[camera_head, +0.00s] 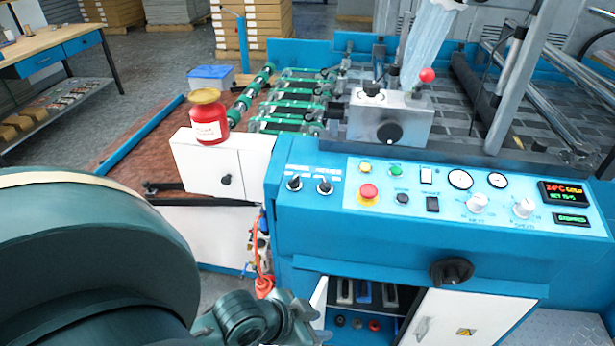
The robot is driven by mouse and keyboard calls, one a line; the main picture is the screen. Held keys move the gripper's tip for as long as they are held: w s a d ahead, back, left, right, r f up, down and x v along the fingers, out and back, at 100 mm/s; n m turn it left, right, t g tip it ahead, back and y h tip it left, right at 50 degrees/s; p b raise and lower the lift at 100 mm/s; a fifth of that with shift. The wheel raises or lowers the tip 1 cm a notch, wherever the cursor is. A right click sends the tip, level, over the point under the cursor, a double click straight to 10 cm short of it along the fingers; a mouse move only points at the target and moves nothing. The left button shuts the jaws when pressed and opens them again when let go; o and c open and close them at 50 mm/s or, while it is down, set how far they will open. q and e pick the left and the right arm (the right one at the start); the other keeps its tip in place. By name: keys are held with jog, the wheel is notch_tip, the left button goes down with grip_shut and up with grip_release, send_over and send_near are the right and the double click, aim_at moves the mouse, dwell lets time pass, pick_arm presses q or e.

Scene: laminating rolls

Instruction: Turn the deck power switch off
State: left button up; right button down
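The blue control panel (450,225) of the laminating machine fills the right middle of the head view. The labels are too small to read, so I cannot tell which is the deck power switch. My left gripper (308,322) is at the bottom edge, below and left of the panel and apart from it. Its fingers are partly cut off, and their opening is unclear. My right gripper is not in view.
A red emergency button (368,191), white dials and a lit display (564,193) share the panel. A red jar (208,117) stands on the white cabinet (222,165) to the left. An open lower compartment (365,305) and a large black knob (451,271) lie below the panel.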

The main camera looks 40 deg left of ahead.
pick_arm(q)
jog(key=n+t+y, duration=0.3)
jog(key=t, duration=0.8)
send_near(293, 179)
jog(key=w+b, duration=0.1)
jog(key=w, duration=1.1)
jog(key=shift+d+r, duration=0.1)
jog(key=shift+c, duration=0.3)
grip_shut()
